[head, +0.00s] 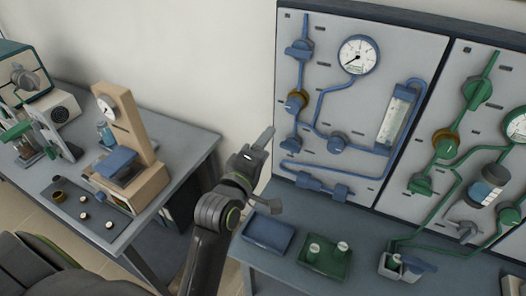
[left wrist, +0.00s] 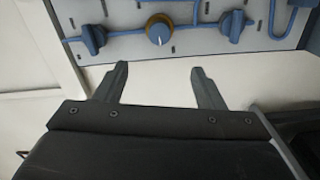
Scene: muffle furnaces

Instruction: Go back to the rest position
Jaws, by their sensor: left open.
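My left gripper (head: 262,142) is raised in the middle of the head view, in front of the white wall and left of the blue valve panel (head: 335,115). In the left wrist view my left gripper (left wrist: 158,85) has its two fingers wide apart, with nothing between them. Past the fingertips that view shows a blue panel knob (left wrist: 232,26), a brass and blue knob (left wrist: 160,29) and another blue knob (left wrist: 94,39); the fingers appear apart from them. My right gripper is not in either view.
Below the panels, a bench holds a blue tray (head: 268,234), a green tray (head: 323,262) with small white-topped items, and a grey holder (head: 398,267). At left, a grey table (head: 193,150) carries a beige gauge stand (head: 130,125) and other apparatus. A gap separates table and bench.

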